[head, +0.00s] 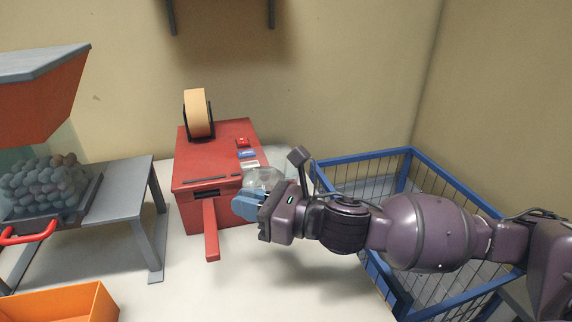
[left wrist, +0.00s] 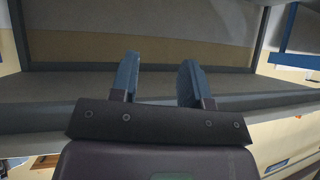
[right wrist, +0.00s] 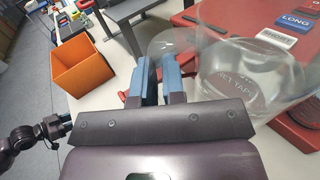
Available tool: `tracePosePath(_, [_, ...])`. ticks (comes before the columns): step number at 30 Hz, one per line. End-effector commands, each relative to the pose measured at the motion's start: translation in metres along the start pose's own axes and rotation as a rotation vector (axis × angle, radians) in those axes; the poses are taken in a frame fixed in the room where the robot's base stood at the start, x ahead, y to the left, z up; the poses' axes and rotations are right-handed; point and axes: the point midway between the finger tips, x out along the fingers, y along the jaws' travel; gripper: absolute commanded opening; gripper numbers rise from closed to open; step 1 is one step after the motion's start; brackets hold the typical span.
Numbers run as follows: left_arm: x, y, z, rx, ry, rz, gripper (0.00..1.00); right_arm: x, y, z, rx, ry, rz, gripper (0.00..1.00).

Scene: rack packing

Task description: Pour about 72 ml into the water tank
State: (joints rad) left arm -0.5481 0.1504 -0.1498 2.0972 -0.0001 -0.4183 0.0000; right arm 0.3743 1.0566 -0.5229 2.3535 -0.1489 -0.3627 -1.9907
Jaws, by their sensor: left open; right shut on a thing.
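My right gripper (head: 250,206) is shut beside the red tape machine (head: 222,155), at its front right. A clear vessel (head: 263,178) shows just behind its fingers; clear walls also overlap the fingers in the right wrist view (right wrist: 175,42). A clear container with lettering ending in "TAPE" (right wrist: 235,88) stands or shows through right of the fingers. Which clear outline is the held vessel and which the water tank is hard to tell; liquid level and pouring cannot be made out. My left gripper (left wrist: 157,82) is open and empty, outside the head view.
A blue wire basket (head: 411,165) stands to the right, under my right arm. A grey stand (head: 125,185) with a bin of dark round pieces is to the left. An orange box (head: 65,303) is at front left. A tape roll (head: 198,112) sits on the machine. The front table is clear.

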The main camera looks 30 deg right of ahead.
Motion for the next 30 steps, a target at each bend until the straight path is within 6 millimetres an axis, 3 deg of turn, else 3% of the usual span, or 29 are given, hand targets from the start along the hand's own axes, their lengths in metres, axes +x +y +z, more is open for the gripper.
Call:
tracePosePath(1, [-0.003, -0.001, -0.008, -0.002, 0.011, -0.002, 0.43, 0.000, -0.001, 0.018, 0.012, -0.009, 0.000, 0.00])
tracePosePath(5, [-0.008, -0.002, -0.014, -0.007, 0.017, -0.007, 0.43, -0.001, -0.004, 0.046, 0.085, -0.006, 0.001, 0.00])
tracePosePath(13, [-0.017, -0.004, -0.008, -0.013, 0.004, -0.013, 0.43, 0.001, -0.019, 0.074, 0.268, 0.008, 0.002, 0.00])
tracePosePath(30, [-0.016, -0.005, -0.010, -0.008, 0.010, -0.012, 0.43, 0.003, -0.049, 0.090, 0.536, 0.029, 0.004, 0.00])
